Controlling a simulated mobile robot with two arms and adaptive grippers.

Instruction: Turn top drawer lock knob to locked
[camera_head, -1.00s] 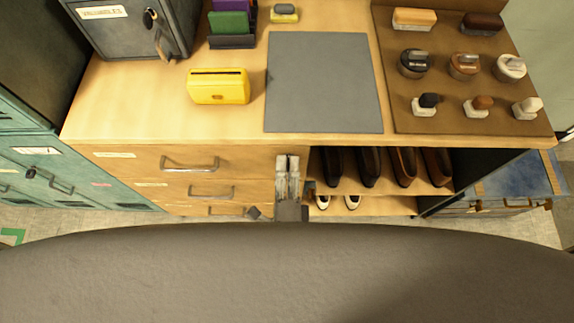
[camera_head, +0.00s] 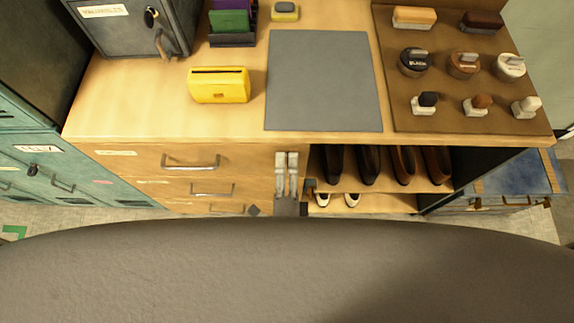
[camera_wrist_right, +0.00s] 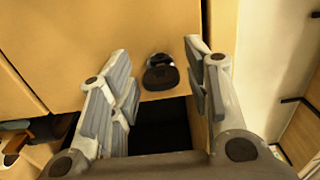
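The top drawer (camera_head: 130,158) is the upper front of the wooden cabinet and looks closed. A dark lock knob (camera_wrist_right: 160,76) shows on the wooden front in the right wrist view, with a metallic part at its upper edge. Whether it is locked I cannot tell. My right gripper (camera_head: 287,155) is upright at the cabinet front, right of the drawers, and hides the knob in the head view. In the right wrist view its fingers (camera_wrist_right: 165,85) are apart, with the knob between them in the picture and visible gaps on both sides. My left gripper is not in view.
The cabinet top holds a yellow box (camera_head: 219,86), a grey mat (camera_head: 323,80) and a brown board (camera_head: 455,118) with brushes and tins. Shoes stand on an open shelf (camera_head: 440,187) right of my gripper. Drawer handles (camera_head: 190,165) stick out at left.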

